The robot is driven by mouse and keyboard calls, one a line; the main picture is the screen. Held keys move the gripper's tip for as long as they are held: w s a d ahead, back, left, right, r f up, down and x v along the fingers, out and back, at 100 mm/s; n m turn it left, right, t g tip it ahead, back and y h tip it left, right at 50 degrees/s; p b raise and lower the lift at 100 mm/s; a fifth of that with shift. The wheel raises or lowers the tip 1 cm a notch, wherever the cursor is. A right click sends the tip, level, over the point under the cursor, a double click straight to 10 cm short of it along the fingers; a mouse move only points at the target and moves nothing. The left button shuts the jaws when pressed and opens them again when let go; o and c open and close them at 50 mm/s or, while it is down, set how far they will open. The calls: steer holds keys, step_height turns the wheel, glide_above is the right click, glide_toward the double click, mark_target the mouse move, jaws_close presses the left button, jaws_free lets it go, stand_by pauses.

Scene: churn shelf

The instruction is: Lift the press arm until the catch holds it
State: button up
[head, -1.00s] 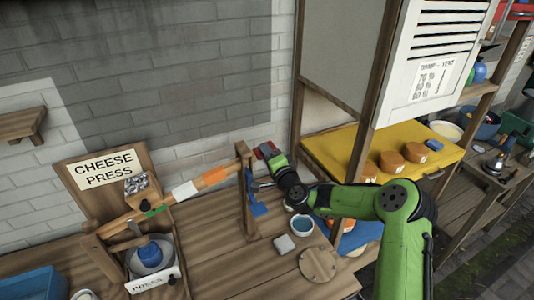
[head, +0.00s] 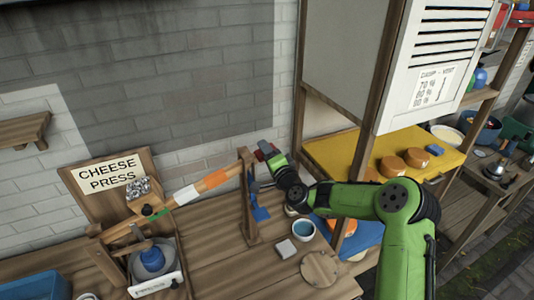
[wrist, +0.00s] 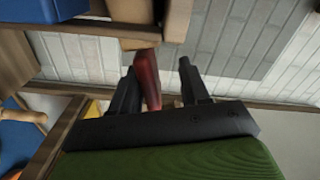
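The press arm (head: 187,194), with orange, white and green bands, slopes up to the right from its pivot by the cheese press sign, past a wooden post (head: 248,200). Its red end (head: 266,151) lies beyond the post. A blue part (head: 260,213) hangs on the post; I cannot tell if it is the catch. My gripper (head: 274,161) is at the red end. In the wrist view, the red piece (wrist: 148,75) stands between the two black fingers of my gripper (wrist: 160,78), close to the left finger, with a clear gap to the right one.
The press pot with a blue plunger (head: 152,259) stands below the arm. A blue cup (head: 304,229), a grey block (head: 286,248) and a round wooden board (head: 319,268) lie on the bench.

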steer(key=b+v, duration=0.6)
steer(key=v, duration=0.9)
steer(key=shift+s, duration=0.4)
